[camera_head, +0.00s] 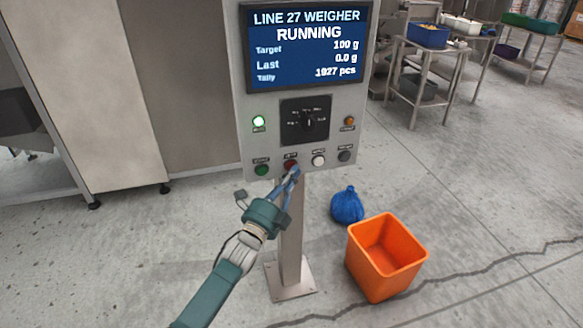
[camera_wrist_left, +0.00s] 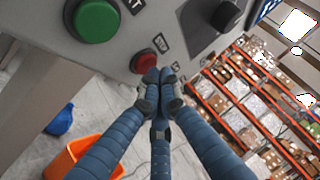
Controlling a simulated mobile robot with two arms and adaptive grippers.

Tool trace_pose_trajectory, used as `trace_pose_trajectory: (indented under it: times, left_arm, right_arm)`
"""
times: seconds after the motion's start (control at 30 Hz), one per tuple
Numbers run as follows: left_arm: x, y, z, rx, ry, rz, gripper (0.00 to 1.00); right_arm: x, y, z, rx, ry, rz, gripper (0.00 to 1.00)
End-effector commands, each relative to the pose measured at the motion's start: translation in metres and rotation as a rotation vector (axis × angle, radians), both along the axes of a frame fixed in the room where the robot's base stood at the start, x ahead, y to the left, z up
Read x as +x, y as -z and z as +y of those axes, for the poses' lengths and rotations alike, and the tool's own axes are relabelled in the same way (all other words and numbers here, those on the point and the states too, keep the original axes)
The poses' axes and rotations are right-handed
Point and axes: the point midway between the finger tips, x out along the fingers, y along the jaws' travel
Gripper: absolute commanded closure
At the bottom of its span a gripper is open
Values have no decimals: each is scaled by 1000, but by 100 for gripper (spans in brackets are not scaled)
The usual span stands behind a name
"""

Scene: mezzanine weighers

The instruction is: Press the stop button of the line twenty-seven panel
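The line 27 panel (camera_head: 240,95) stands on a post, and its screen (camera_head: 308,45) reads "LINE 27 WEIGHER" and "RUNNING". The red button (camera_head: 290,164) is in its bottom row, between a green button (camera_head: 261,170) and a white one (camera_head: 318,160). In the left wrist view the red button (camera_wrist_left: 143,62) and green button (camera_wrist_left: 95,19) are close. My left gripper (camera_head: 295,173) has its fingertips together, with nothing seen between them. The tips (camera_wrist_left: 160,78) are right at the red button's edge; I cannot tell whether they touch it. My right gripper is not in view.
A green lamp (camera_head: 258,121) is lit beside a black selector knob (camera_head: 307,121). A dark button (camera_head: 344,156) sits at the row's right end. An orange bin (camera_head: 385,258) and a blue bag (camera_head: 346,206) are on the floor right of the post (camera_head: 292,235).

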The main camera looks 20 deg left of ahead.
Motion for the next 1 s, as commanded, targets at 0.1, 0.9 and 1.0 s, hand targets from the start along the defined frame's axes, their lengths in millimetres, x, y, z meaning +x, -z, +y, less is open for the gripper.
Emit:
trace_pose_trajectory:
  times: [0.1, 0.9, 1.0]
  left_arm:
    - [1, 0, 1, 1, 0, 0, 100]
    - [5, 0, 4, 0, -1, 0, 100]
    - [2, 0, 1, 0, 0, 1, 100]
  right_arm:
    - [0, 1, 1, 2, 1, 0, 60]
    - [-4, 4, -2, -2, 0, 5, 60]
    - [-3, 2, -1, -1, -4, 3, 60]
